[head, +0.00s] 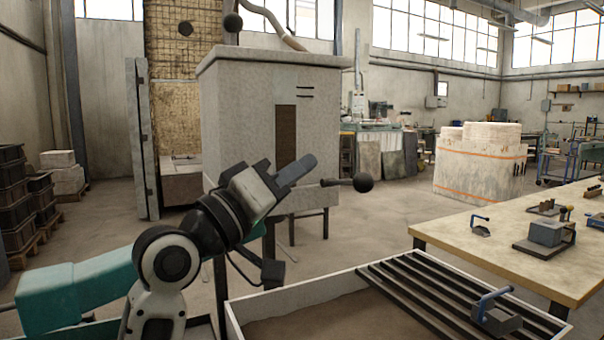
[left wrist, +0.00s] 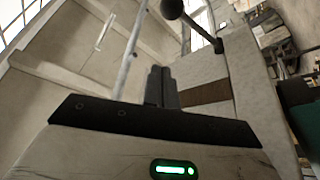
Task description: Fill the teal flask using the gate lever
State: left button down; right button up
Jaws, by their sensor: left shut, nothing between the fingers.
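A grey box-shaped hopper (head: 245,110) stands on dark legs, with a tall brown slot in its front. A lever with a black ball knob (head: 363,183) sticks out at its lower right; the knob also shows in the left wrist view (left wrist: 172,8). Another black ball (head: 232,22) shows above the hopper's top. My left gripper (head: 310,162) is shut and empty in front of the hopper, left of the lever knob and apart from it. Its closed fingers show in the left wrist view (left wrist: 162,75). I cannot make out the teal flask. My right gripper is out of view.
A sand-filled box (head: 235,322) with a dark bar grate (head: 425,290) is at the bottom; a blue-handled tool (head: 495,312) lies on the grate. A workbench (head: 465,228) with small tools stands at right. Black crates (head: 15,215) are stacked at left. Open floor lies behind.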

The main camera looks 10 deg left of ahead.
pick_arm(q)
jog(key=p+x, duration=0.1)
jog(key=x, duration=0.7)
jog(key=shift+s+d+f, duration=0.25)
jog(key=shift+s+f, duration=0.1)
jog(key=shift+f, duration=0.25)
jog(key=shift+s+d+f, duration=0.2)
jog(key=shift+s+f, duration=0.1)
jog(key=shift+f, duration=0.3)
jog(key=shift+s+d+f, duration=0.25)
jog(key=shift+s+f, duration=0.1)
jog(key=shift+f, duration=0.25)
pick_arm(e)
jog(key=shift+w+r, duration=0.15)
